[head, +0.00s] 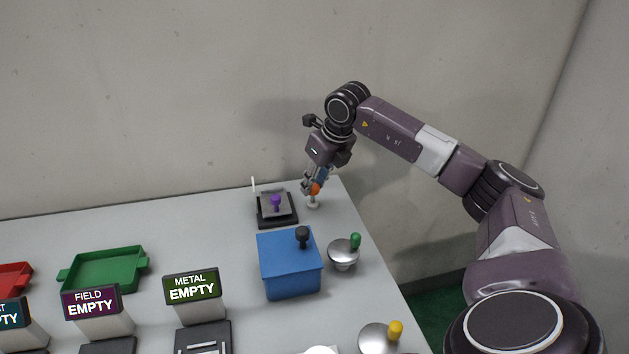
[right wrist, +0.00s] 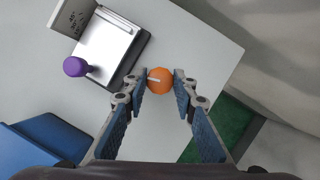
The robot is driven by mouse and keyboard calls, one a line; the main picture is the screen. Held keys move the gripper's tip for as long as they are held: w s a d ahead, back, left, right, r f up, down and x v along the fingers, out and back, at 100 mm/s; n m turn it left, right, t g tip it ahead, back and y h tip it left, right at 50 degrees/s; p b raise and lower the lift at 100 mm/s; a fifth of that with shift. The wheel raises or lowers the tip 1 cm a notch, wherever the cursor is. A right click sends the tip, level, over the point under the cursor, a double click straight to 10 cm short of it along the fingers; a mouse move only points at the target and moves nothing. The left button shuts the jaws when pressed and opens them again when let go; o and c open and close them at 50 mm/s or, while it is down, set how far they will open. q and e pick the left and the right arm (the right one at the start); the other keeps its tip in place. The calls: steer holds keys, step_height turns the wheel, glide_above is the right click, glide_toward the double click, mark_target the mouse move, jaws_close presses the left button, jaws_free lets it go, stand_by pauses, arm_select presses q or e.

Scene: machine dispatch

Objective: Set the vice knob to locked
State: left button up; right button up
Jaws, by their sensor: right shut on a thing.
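An orange round knob (head: 316,189) with a short white mark sits on a pale post near the far right corner of the table. In the right wrist view the orange knob (right wrist: 160,80) lies between the fingertips, its white mark facing the camera. My right gripper (head: 311,186) points down over it and is shut on it; the gripper also fills the right wrist view (right wrist: 161,92). Beside it, to the left, is a dark-based device (head: 277,220) with a metal plate and a purple knob (head: 275,201). I cannot read a locked label. My left gripper is out of view.
A blue box (head: 290,277) with a black knob stands nearer, with a green-knobbed metal dome (head: 343,254) to its right. A yellow knob (head: 396,329) is at the front right. A green tray (head: 104,270) and several label stands are left. The back wall is close.

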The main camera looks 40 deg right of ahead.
steer(key=shift+r+m+h, duration=0.15)
steer(key=shift+m+h, duration=0.55)
steer(key=shift+m, duration=0.9)
steer(key=o, duration=1.2)
steer(key=shift+c, duration=0.2)
steer(key=v, duration=1.2)
steer(key=shift+w, duration=0.1)
